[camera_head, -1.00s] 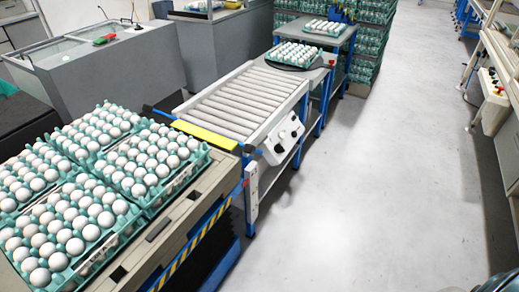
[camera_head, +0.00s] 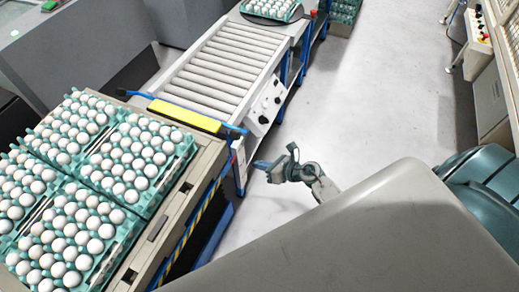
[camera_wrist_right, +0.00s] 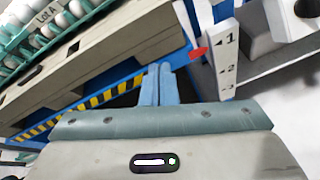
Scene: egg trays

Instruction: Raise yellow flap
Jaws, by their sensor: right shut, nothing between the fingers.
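The yellow flap (camera_head: 185,115) is a long bar across the near end of the roller conveyor, between the rollers and the egg tray table. A blue handle piece (camera_head: 234,129) sticks out at its right end. My right gripper (camera_head: 258,165) is in the head view, right of and below the flap's right end, apart from it. In the right wrist view its blue fingers (camera_wrist_right: 159,78) are together with nothing between them, near the blue frame below a red knob (camera_wrist_right: 199,51). The flap itself is not clear in the wrist view. My left gripper is not in view.
Green trays of white eggs (camera_head: 150,190) cover the table at left. The roller conveyor (camera_head: 225,65) has a white control box (camera_head: 268,105) on its right side. A white numbered post (camera_wrist_right: 227,60) stands close to my right fingers. The floor (camera_head: 350,95) to the right is clear.

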